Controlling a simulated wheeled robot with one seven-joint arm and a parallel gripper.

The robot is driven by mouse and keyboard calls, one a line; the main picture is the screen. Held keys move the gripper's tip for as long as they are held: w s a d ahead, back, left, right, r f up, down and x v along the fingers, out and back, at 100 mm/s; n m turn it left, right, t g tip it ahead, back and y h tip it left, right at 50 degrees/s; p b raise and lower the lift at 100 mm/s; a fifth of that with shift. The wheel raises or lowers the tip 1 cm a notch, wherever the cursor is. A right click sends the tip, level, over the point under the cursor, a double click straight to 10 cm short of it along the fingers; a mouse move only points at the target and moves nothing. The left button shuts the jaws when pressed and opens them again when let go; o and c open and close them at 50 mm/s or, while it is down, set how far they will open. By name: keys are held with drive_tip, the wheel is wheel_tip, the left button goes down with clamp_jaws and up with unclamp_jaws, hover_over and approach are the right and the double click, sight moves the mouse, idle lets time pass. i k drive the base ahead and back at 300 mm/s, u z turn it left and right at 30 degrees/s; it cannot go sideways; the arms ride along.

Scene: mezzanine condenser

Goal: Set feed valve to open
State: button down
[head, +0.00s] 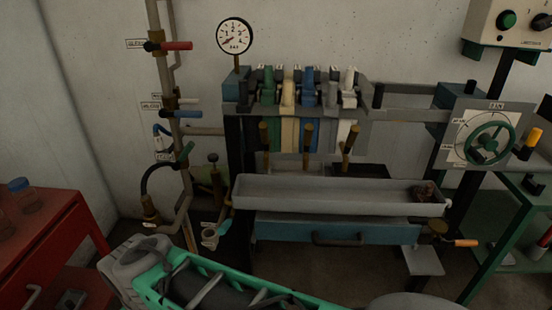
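I cannot tell which valve is the feed valve, as the small labels are too blurred to read. On the vertical pipe at left is a valve with a red lever (178,45), pointing right. Below it is a valve with a white lever (187,101), also pointing right. Lower still is a valve with a teal lever (185,151), tilted up to the right. Another teal lever (224,228) sits near the pipe's foot. A round gauge (235,37) stands above the rack. My green and grey arm crosses the bottom; my gripper is not in view.
A grey trough (335,192) and blue drawer (335,231) fill the middle. A red cabinet (62,225) stands at left. Some floor shows between cabinet and pipe.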

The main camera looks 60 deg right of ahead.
sight(176, 167)
drive_tip(key=z, duration=0.35)
drive_tip(key=k, duration=0.3)
drive_tip(key=u, duration=0.8)
drive_tip(key=i, duration=1.5)
drive_tip(key=z, duration=0.85)
